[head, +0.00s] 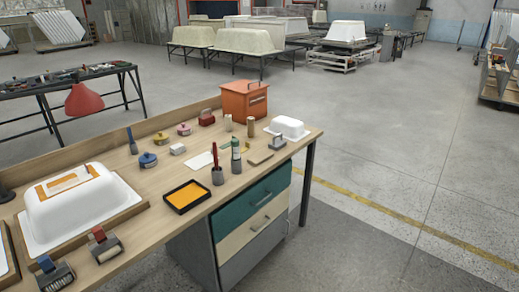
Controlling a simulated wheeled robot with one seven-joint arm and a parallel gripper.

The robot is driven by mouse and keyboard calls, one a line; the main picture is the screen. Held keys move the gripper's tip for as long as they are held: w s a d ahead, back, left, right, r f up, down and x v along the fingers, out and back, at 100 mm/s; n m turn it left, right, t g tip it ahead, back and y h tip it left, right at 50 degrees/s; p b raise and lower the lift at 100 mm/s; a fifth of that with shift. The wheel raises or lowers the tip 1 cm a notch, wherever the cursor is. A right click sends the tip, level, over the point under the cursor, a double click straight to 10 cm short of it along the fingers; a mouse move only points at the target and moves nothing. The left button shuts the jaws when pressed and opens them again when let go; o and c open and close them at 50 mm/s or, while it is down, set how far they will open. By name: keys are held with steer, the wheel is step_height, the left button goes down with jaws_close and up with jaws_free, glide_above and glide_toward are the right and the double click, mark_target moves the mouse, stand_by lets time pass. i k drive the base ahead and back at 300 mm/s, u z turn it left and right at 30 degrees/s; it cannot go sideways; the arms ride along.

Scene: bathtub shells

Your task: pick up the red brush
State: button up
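A brush-like tool with a red block handle (99,235) and a dark, pale-edged head (107,251) lies near the front left edge of the wooden workbench (240,193). A similar blue-handled tool (46,264) lies to its left. A slim red-handled tool (215,157) stands upright in a grey cup (217,177) at mid bench; its lower end is hidden, and I cannot tell if it is a brush. My gripper is not in view.
A white tub model (84,205) stands behind the red-handled tool. An orange-filled black tray (186,196) is to its right.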

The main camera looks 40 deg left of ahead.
mark_target(215, 148)
steer(key=u, duration=0.3)
steer(key=i, duration=1.55)
steer(key=u, duration=1.15)
steer(key=i, duration=1.05)
steer(key=u, duration=1.6)
steer(key=i, duration=0.55)
steer(key=u, duration=0.45)
